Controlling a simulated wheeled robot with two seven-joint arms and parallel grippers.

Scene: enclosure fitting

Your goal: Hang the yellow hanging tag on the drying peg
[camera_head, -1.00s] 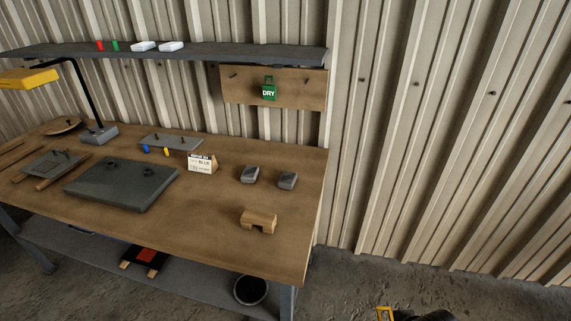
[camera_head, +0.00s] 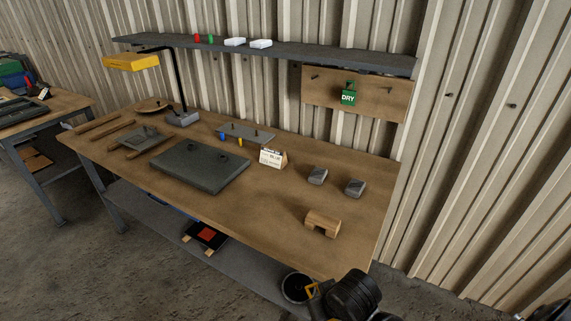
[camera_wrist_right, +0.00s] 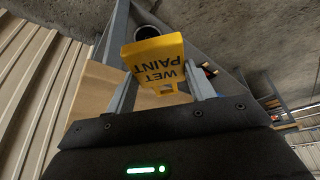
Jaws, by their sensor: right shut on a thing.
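The yellow tag (camera_wrist_right: 155,48), lettered "WET PAINT", is between the two fingers of my right gripper (camera_wrist_right: 160,90) in the right wrist view, which is shut on it. In the head view the yellow tag (camera_head: 311,290) shows as a small yellow frame by my dark right arm, near the table's front right corner. A wooden board (camera_head: 380,98) under the shelf carries a bare peg (camera_head: 314,77) on the left. My left gripper is out of view.
The workbench (camera_head: 290,215) holds a wooden block (camera_head: 322,223), two grey blocks (camera_head: 317,176), a small sign (camera_head: 273,158), a dark slab (camera_head: 200,166) and a yellow lamp (camera_head: 131,62). The shelf (camera_head: 340,56) overhangs the board. A round dark bin (camera_head: 295,287) is below.

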